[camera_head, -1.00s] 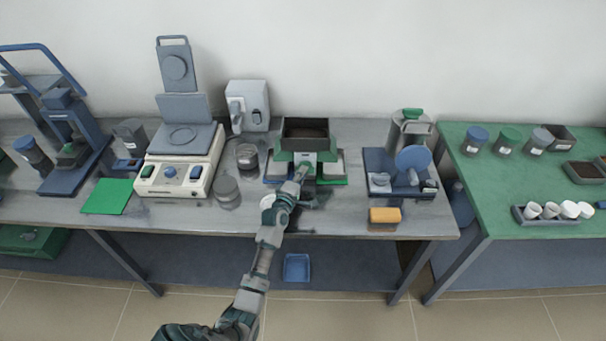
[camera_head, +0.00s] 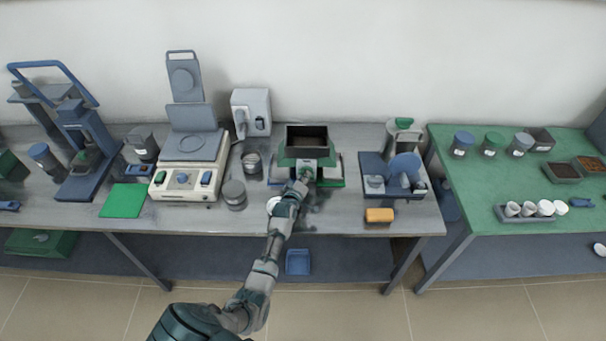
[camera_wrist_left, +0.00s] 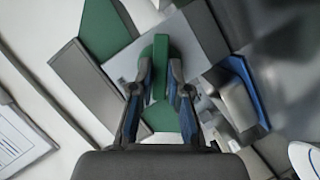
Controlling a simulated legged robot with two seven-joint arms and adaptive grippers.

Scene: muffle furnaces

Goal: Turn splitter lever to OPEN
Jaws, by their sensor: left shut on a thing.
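The splitter stands mid-bench in the head view, with a dark open hopper (camera_head: 306,131) on top of a green body (camera_head: 289,160). My left gripper (camera_head: 304,177) is at its front face. In the left wrist view, the green splitter lever (camera_wrist_left: 160,70) sits upright between the two fingers of the left gripper (camera_wrist_left: 160,92), which are shut on it. In the head view, the gripper and wrist hide most of the lever. I cannot read any OPEN marking. My right gripper is not in view.
Left of the splitter are lidded grey jars (camera_head: 234,194) and a cream balance (camera_head: 186,179). A blue tray (camera_head: 298,262) lies below the bench. A green table (camera_head: 470,190) stands right.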

